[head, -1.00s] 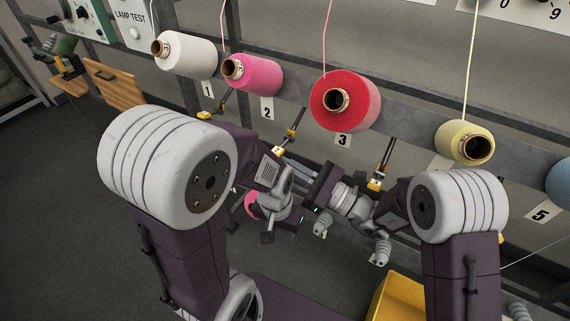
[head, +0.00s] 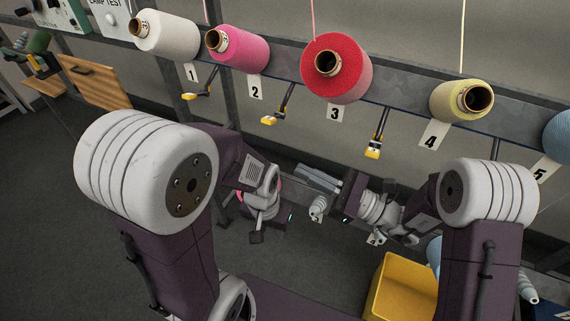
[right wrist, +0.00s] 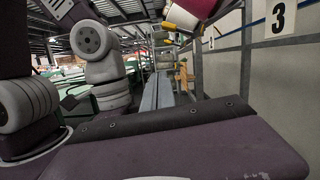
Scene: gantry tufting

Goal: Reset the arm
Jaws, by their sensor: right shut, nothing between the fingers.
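My left arm comes in from the left in the head view. Its gripper (head: 274,217) is low, in front of the rack, and its fingers cannot be made out. My right arm comes in from the right. Its gripper (head: 318,179) points left and is shut and empty, a little above and right of the left one. In the right wrist view its grey fingers (right wrist: 164,94) lie side by side beyond the purple gripper body. The two grippers are close together but look apart. A pink round edge (head: 279,190) shows partly hidden behind my left wrist.
White (head: 168,34), pink (head: 241,50), red (head: 345,76) and yellow (head: 452,99) yarn cones sit on the rack above, over number cards. Yellow-tipped levers (head: 373,152) hang below the rail. A yellow bin (head: 405,288) stands low at right. Grey floor is open at left.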

